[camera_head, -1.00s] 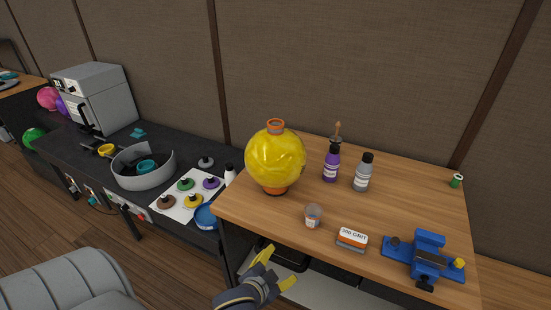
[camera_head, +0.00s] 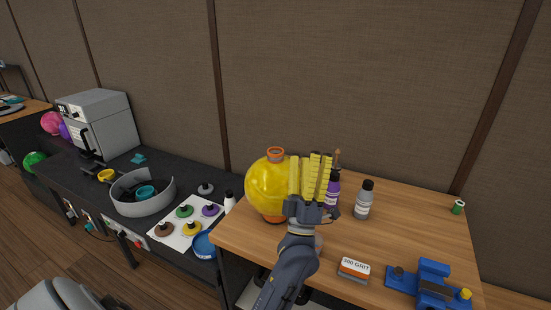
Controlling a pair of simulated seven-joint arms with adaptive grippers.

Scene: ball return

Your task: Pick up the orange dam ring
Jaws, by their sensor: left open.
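The orange dam ring (camera_head: 275,154) sits on top of a glossy yellow ball (camera_head: 263,186). The ball rests on an orange base (camera_head: 272,219) on the wooden table. My left gripper (camera_head: 307,158) has yellow ribbed fingers that point upward. It is open, with nothing visible held. It is in front of the ball's right side in the picture, just right of the ring and apart from it, and hides part of the ball. My right gripper is not in view.
A purple bottle (camera_head: 332,188), partly hidden by the gripper, and a grey bottle (camera_head: 363,200) stand to the right. A grit block (camera_head: 354,270) and a blue vise (camera_head: 431,284) lie near the table's front. The table's right rear is mostly clear.

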